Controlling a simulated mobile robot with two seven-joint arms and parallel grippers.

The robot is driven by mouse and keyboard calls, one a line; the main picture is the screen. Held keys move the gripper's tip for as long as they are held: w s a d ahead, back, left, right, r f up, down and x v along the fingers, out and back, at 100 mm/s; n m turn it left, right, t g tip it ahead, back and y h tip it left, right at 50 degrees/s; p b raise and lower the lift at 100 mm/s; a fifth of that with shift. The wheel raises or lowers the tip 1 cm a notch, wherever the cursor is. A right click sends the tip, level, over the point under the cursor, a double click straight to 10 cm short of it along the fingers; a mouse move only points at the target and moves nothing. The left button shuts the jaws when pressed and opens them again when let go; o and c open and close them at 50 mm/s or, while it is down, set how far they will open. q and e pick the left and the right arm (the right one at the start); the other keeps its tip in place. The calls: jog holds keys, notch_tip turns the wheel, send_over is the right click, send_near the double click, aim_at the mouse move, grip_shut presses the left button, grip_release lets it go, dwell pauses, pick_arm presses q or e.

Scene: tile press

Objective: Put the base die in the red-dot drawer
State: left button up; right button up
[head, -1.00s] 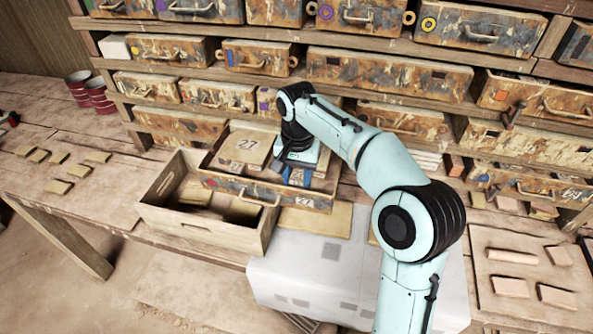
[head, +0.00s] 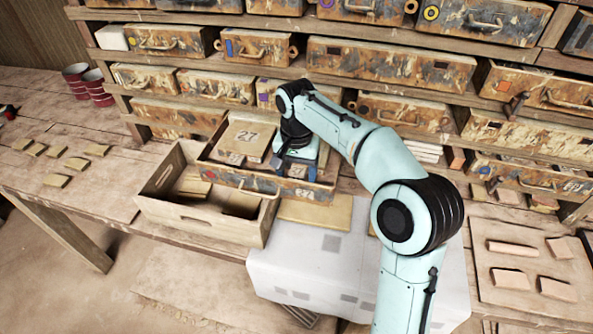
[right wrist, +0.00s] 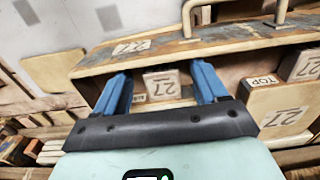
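My right gripper (right wrist: 161,92) is open, with blue fingers pointing down into a pulled-out drawer (head: 270,188). A red mark shows at the left of its rust-stained front. A pale block marked 27 (right wrist: 162,84) lies between the fingers in the right wrist view, with gaps on both sides. A small label beside it is too small to read surely, so I cannot tell whether it is the base die. A larger block marked 27 (head: 247,136) lies in the drawer, left of the gripper; its label reads TOP in the right wrist view (right wrist: 275,110). My left gripper is out of view.
An open wooden crate (head: 200,222) stands left of the drawer, close to it. Shelves of stained drawers (head: 390,65) rise behind. A board with clay pieces (head: 515,262) lies at right. Small tan pieces (head: 55,180) and red cans (head: 95,85) are at left.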

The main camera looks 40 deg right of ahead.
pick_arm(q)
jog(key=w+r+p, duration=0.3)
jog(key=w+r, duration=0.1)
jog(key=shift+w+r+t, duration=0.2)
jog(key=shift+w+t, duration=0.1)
pick_arm(e)
notch_tip(320, 180, up, 14)
jog(key=shift+f, duration=0.25)
